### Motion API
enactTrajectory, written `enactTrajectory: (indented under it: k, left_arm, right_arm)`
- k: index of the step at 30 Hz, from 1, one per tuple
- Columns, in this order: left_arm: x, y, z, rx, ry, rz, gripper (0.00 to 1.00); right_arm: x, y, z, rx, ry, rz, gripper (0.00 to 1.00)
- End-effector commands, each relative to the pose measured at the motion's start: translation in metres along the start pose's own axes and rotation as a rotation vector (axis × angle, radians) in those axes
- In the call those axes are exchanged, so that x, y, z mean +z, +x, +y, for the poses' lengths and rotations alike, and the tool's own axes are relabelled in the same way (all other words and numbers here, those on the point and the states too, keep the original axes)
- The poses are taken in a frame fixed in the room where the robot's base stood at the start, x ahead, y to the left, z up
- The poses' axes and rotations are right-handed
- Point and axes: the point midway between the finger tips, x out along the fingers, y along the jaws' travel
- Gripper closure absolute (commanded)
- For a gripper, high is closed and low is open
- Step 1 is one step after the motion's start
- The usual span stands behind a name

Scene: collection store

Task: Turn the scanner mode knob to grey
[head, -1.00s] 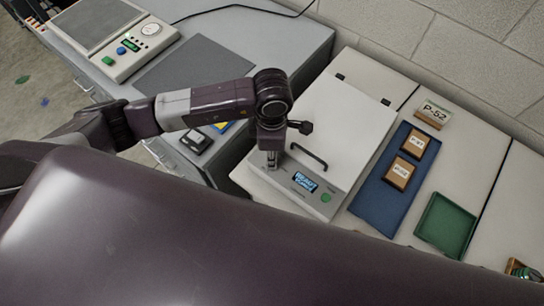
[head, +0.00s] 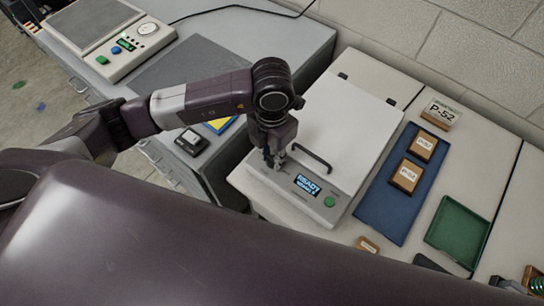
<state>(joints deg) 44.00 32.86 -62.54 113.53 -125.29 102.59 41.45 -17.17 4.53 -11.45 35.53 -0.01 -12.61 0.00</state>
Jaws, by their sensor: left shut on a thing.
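The scanner (head: 345,135) is a flat white box with a closed lid and a black bar handle on the lid. Its front panel carries a lit blue display (head: 307,185) whose top line appears to read READY; the smaller line below is not clearly legible. A green round button (head: 330,202) sits right of the display. My left gripper (head: 274,163) points down at the left end of this panel and is shut on the mode knob, which its fingers and wrist hide. The knob's pointer and colour marks cannot be made out. My right gripper is not in view.
A blue mat (head: 385,212) with two small brown boxes lies right of the scanner, near a P-52 sign (head: 441,114) and a green tray (head: 458,232). A scale (head: 115,45) stands on the grey bench at left. My own body covers the lower foreground.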

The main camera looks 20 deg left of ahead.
Motion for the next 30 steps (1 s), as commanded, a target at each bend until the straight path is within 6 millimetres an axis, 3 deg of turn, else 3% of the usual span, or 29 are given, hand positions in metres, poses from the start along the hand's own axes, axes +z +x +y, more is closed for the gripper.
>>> enactTrajectory:
  k: [23,24,30]
  left_arm:
    - [0.0013,-0.0015,0.0006,0.001,-0.103,-0.004,1.00]
    - [0.0013,-0.0015,0.0006,0.001,-0.103,-0.004,0.74]
    - [0.0008,-0.0009,0.0003,0.001,-0.102,-0.002,0.70]
  right_arm:
    - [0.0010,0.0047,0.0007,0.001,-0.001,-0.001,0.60]
    - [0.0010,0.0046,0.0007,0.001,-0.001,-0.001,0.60]
    - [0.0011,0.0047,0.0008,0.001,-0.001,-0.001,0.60]
